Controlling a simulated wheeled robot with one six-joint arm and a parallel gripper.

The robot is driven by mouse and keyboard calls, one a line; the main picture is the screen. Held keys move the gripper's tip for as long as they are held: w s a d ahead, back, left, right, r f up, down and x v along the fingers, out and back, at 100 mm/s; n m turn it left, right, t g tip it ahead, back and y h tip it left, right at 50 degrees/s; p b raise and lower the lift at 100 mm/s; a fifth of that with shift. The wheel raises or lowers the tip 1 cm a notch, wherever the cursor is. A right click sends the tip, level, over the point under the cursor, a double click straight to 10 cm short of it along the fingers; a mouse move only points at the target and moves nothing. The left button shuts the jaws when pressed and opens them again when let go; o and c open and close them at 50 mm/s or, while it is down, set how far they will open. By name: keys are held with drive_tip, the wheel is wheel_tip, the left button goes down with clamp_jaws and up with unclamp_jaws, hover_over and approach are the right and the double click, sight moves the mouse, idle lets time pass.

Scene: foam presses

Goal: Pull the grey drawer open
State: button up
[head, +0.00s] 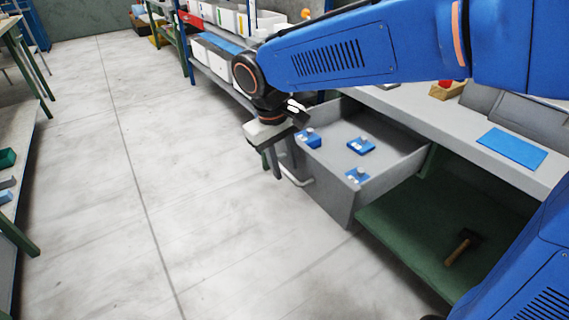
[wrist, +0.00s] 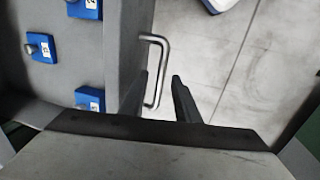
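The grey drawer (head: 345,207) stands pulled out from under the grey bench, with its inside in view. Its bent metal handle (head: 298,180) is on the front face and also shows in the wrist view (wrist: 163,68). My gripper (head: 271,172) points down just outside the drawer front, at the far end of the handle. In the wrist view its two dark fingers (wrist: 160,78) are apart, and the handle's bar shows between them. I cannot tell whether either finger touches the bar.
Several blue numbered pieces (head: 361,146) lie in the drawer. A blue mat (head: 512,147) lies on the bench top (head: 450,125). A hammer (head: 461,247) lies on the green lower shelf (head: 415,240). A bin rack (head: 215,62) stands behind. The floor (head: 150,220) to the left is clear.

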wheel_tip(320, 180, up, 17)
drive_tip(key=s+a, duration=0.2)
drive_tip(key=shift+a, duration=0.3)
drive_tip(key=shift+d, duration=0.1)
idle(0.4)
drive_tip(key=s+d+f+m+t+y, duration=0.15)
drive_tip(key=d+f, duration=0.25)
drive_tip(key=d, duration=0.5)
drive_tip(key=s+d+f+m, duration=0.2)
drive_tip(key=s+d+f, duration=0.1)
drive_tip(key=d, duration=0.6)
drive_tip(key=s+d+f+m+y, duration=0.1)
drive_tip(key=s+d+f+m, duration=0.2)
drive_tip(key=d, duration=0.6)
drive_tip(key=s+d+f+t, duration=0.2)
drive_tip(key=s+d+f, duration=0.4)
drive_tip(key=f, duration=0.3)
drive_tip(key=shift+s+m+h, duration=0.3)
drive_tip(key=shift+m+h, duration=0.05)
drive_tip(key=shift+m, duration=0.1)
